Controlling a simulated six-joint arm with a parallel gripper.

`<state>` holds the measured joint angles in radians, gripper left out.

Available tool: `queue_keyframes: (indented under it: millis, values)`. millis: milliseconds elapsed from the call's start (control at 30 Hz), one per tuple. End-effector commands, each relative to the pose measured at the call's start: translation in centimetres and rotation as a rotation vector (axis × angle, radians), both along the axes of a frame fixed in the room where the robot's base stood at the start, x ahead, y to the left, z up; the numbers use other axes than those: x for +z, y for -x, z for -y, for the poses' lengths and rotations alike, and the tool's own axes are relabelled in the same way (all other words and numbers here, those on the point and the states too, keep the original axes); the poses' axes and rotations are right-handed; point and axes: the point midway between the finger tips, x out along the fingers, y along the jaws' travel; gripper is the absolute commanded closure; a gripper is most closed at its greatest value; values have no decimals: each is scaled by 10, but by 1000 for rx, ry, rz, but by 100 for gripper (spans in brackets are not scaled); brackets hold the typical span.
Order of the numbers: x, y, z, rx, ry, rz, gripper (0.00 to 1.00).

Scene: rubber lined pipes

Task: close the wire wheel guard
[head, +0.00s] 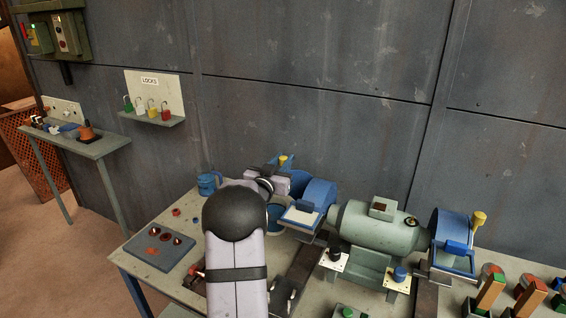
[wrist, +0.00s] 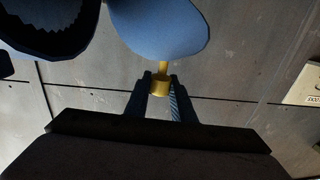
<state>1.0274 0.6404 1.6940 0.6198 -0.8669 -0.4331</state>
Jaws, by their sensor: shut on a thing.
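My gripper (head: 278,163) is at the left end of the bench machine in the head view. In the wrist view its two fingers (wrist: 160,94) are shut on a yellow knob (wrist: 160,86). The knob is joined by a short yellow stem to a rounded blue guard (wrist: 160,28). The knob's top (head: 283,158) shows above the gripper in the head view. A fixed blue wheel housing (head: 319,193) stands just right of the gripper. My arm and gripper hide much of the guard and the wheel area in the head view.
The grey motor body (head: 380,224) and a second blue housing (head: 452,232) with its own yellow knob (head: 479,218) lie to the right. A blue mug (head: 208,184) and a dark tray (head: 160,250) are left on the bench. A wall stands close behind.

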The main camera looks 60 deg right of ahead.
Motion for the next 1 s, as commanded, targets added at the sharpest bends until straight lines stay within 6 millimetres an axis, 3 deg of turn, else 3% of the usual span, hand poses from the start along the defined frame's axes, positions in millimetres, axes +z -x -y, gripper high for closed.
queue_keyframes:
  millis: [33,100,533,1000]
  values:
    - [2,0,0,-1,3,2,73]
    - [2,0,0,-1,3,2,59]
    - [-1,0,-5,0,0,0,59]
    - [-1,4,-58,0,2,1,59]
